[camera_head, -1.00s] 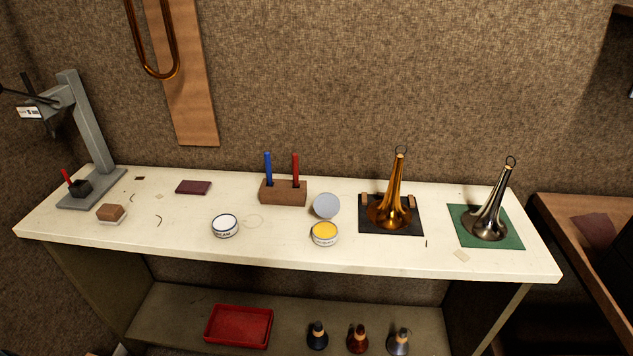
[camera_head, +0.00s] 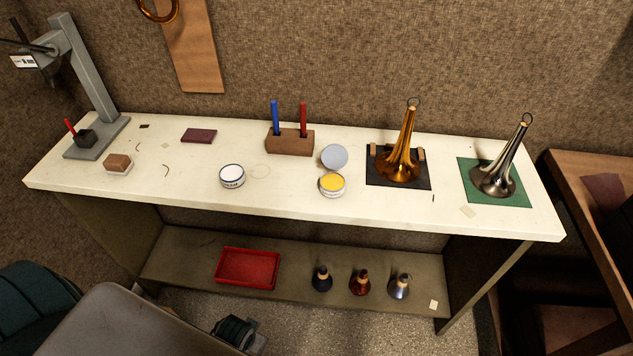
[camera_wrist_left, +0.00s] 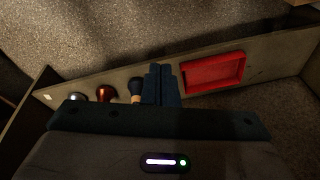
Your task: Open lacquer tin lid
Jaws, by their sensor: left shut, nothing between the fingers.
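Two small tins stand on the white bench. One tin (camera_head: 332,187) shows a yellow top surface, and a round grey disc like a lid (camera_head: 334,157) lies right behind it. The other tin (camera_head: 232,177) has a white top and a dark rim; I cannot tell whether it is covered. The labels are too small to read. My left gripper (camera_wrist_left: 161,70) is shut and empty in the left wrist view, over the lower shelf and away from the tins. My right gripper is not in view.
The bench (camera_head: 300,203) also holds a pen block (camera_head: 290,142), a brass bell (camera_head: 400,160) and a silver bell (camera_head: 495,180). A red tray (camera_head: 247,268) and mutes (camera_head: 360,283) sit on the lower shelf. The bench front around the tins is clear.

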